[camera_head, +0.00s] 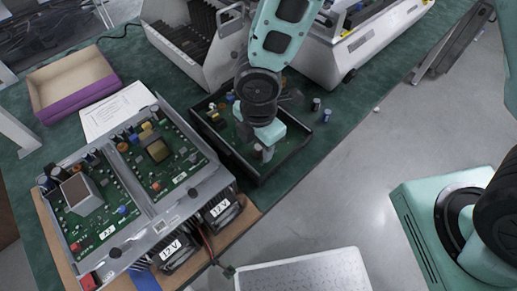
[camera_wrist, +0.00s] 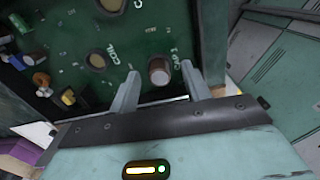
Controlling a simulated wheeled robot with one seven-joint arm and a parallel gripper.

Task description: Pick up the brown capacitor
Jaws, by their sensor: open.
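The brown capacitor (camera_wrist: 159,72) is a short cylinder with a pale top, standing on a green board marked with white print in the wrist view. My gripper (camera_wrist: 160,69) is open, with one pale finger on each side of the capacitor. I cannot tell whether either finger touches it. In the head view my gripper (camera_head: 263,150) is low over the black tray (camera_head: 262,178) that holds the board, and it hides much of the board.
Other parts stand on the board at the left of the wrist view. An open device with green boards (camera_head: 163,212) is left of the tray. A purple-sided box (camera_head: 75,88) is farther left.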

